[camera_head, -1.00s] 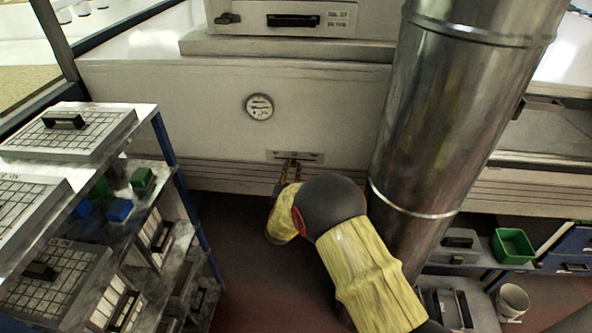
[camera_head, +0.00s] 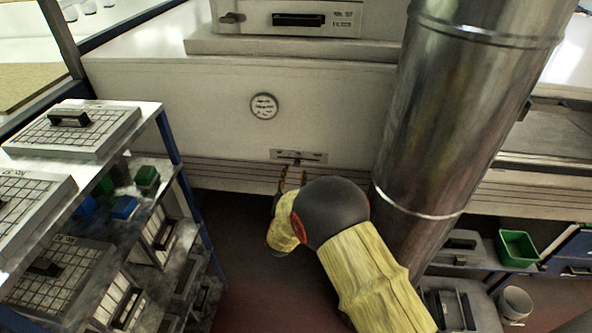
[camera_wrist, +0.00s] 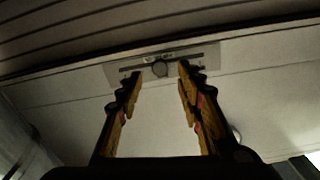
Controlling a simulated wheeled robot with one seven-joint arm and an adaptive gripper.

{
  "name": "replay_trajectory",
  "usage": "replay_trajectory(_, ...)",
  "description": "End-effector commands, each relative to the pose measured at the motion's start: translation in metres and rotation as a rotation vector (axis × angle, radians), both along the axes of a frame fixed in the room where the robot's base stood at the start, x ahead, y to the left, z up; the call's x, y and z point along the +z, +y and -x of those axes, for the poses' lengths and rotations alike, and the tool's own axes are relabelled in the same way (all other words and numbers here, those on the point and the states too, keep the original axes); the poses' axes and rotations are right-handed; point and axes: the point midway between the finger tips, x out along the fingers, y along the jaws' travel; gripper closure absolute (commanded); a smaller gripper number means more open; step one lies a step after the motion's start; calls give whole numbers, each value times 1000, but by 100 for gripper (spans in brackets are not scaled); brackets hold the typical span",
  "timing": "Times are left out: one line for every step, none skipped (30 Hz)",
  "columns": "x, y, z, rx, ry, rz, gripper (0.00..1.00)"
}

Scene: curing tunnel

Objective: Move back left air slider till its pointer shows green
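The air slider (camera_head: 299,156) is a grey plate with a slot and a round knob, low on the pale tunnel wall. It also shows in the wrist view (camera_wrist: 125,70), where its knob (camera_wrist: 160,69) sits near the middle of the slot. A round gauge (camera_head: 264,106) is above it on the wall; its pointer and colours are too small to read. My gripper (camera_head: 293,178) is open and empty, just short of the slider. In the wrist view its fingertips (camera_wrist: 160,72) appear left and right of the knob, with gaps on both sides.
A large metal duct (camera_head: 440,120) stands right of the slider, close to my arm. A shelf rack (camera_head: 172,150) with gridded trays and small bins stands at the left. A ledge with a box (camera_head: 290,18) juts out above. Dark floor is free below the slider.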

Motion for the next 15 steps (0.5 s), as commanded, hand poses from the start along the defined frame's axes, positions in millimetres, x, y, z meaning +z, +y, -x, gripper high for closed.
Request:
replay_trajectory(1,2,12,2,0,0,63)
replay_trajectory(1,2,18,2,1,0,63)
replay_trajectory(0,2,27,2,2,0,63)
replay_trajectory(1,3,32,2,0,0,63)
replay_trajectory(1,3,38,2,0,-1,63)
replay_trajectory(0,4,45,2,1,0,63)
replay_trajectory(0,4,50,2,1,0,63)
replay_trajectory(0,4,55,1,0,0,63)
replay_trajectory(0,4,60,1,0,0,63)
replay_trajectory(0,4,64,2,0,0,63)
replay_trajectory(0,5,67,2,0,0,63)
replay_trajectory(0,5,71,2,0,-1,63)
replay_trajectory(0,5,73,1,0,-1,63)
replay_trajectory(0,5,75,0,0,-1,63)
replay_trajectory(0,4,77,0,-1,-1,63)
